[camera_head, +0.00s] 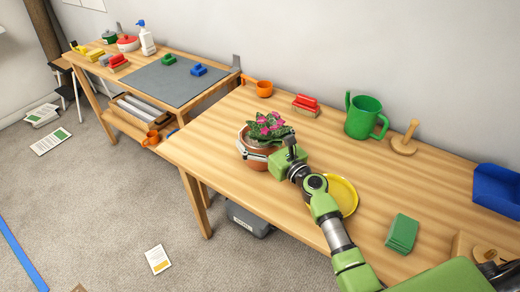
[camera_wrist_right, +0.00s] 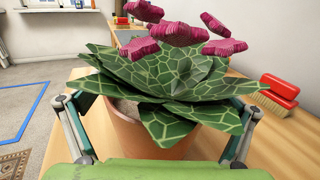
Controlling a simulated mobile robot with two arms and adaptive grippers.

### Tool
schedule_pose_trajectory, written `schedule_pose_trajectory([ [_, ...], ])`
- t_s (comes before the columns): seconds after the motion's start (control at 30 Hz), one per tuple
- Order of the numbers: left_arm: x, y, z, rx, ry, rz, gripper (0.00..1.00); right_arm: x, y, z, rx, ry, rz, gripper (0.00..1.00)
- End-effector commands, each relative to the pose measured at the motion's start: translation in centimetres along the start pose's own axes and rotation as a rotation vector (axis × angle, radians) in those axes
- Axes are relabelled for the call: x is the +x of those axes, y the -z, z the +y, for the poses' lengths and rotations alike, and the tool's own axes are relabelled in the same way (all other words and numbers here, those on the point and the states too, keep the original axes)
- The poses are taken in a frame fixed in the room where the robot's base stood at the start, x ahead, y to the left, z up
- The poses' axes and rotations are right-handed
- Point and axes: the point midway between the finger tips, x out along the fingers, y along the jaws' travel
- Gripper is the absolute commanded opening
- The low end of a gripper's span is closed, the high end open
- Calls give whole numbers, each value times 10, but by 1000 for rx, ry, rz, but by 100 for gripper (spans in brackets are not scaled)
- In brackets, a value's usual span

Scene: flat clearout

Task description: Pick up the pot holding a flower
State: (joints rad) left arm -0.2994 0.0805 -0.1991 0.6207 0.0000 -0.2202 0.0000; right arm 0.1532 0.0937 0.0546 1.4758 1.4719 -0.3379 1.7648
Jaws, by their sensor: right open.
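A terracotta pot (camera_head: 258,160) with a pink-flowered, green-leaved plant (camera_head: 268,125) stands upright on the near wooden table. My right gripper (camera_head: 262,150) is at the pot's rim. In the right wrist view the pot (camera_wrist_right: 150,138) sits between the open fingers of the right gripper (camera_wrist_right: 155,125), one on each side, with leaves overhanging them. Whether the fingers touch the pot cannot be told. The left gripper is not in view.
A yellow plate (camera_head: 345,195) lies under and beside my right arm. A green watering can (camera_head: 364,118), a red brush (camera_head: 305,104) and an orange cup (camera_head: 264,89) stand behind. A green block (camera_head: 402,233) and blue tray (camera_head: 498,190) are at right.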

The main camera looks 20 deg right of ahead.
Motion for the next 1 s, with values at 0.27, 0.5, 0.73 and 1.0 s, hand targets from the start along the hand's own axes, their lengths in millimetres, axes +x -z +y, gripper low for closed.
schedule_pose_trajectory([
  [0.27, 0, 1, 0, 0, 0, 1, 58, 0, 0, 0, 0, 0, 0, 69],
  [0.5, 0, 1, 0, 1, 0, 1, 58, 0, -4, 0, 0, 0, -7, 24],
  [0.73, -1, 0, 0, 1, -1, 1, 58, 0, -5, 0, 0, 0, -6, 24],
  [1.0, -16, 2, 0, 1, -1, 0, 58, 0, -20, 0, 0, 0, -7, 24],
])
